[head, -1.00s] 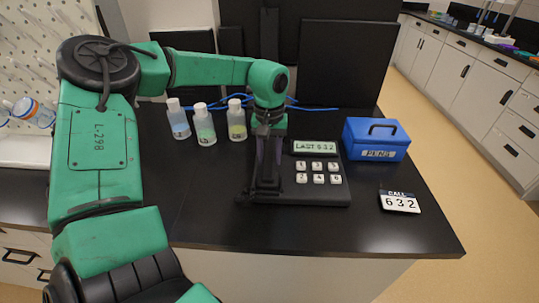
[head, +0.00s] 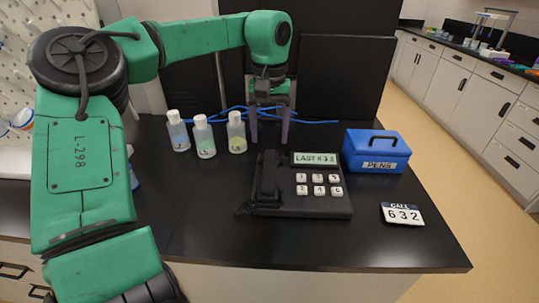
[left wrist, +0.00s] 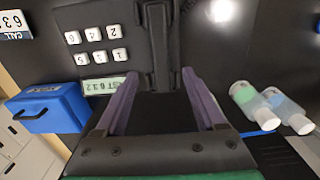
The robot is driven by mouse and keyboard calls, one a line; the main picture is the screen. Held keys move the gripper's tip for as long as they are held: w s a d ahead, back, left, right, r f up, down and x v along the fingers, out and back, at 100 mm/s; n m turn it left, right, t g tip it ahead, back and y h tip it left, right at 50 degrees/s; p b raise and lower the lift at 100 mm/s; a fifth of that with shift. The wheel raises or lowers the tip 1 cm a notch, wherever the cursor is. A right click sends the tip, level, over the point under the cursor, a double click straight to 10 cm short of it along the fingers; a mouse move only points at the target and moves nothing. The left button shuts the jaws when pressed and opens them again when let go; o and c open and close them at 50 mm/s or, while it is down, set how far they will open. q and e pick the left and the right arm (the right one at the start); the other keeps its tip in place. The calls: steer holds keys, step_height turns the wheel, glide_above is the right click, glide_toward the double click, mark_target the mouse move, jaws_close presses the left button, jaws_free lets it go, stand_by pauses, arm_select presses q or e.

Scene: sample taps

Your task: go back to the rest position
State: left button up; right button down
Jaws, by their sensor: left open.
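My left gripper (head: 269,138) is open and empty. In the head view it hangs above and behind the black telephone (head: 281,208), apart from it as far as I can see. The handset (head: 267,176) lies on the left side of the telephone. The telephone's screen (head: 315,158) reads "LAST 632". In the left wrist view the two purple-grey fingers (left wrist: 157,105) are spread wide, with the telephone (left wrist: 97,18) beyond them. A card (head: 402,214) reading "CALL 632" lies to the right of the telephone. My right gripper is not in view.
Several small bottles (head: 204,137) with white caps stand left of the telephone. A blue box (head: 376,152) labelled "PENS" stands to its right. Blue cable runs behind. Dark panels (head: 343,80) stand at the back. The front of the black table (head: 330,240) is clear.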

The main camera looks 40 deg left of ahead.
arm_select(q)
steer(key=shift+r, duration=0.55)
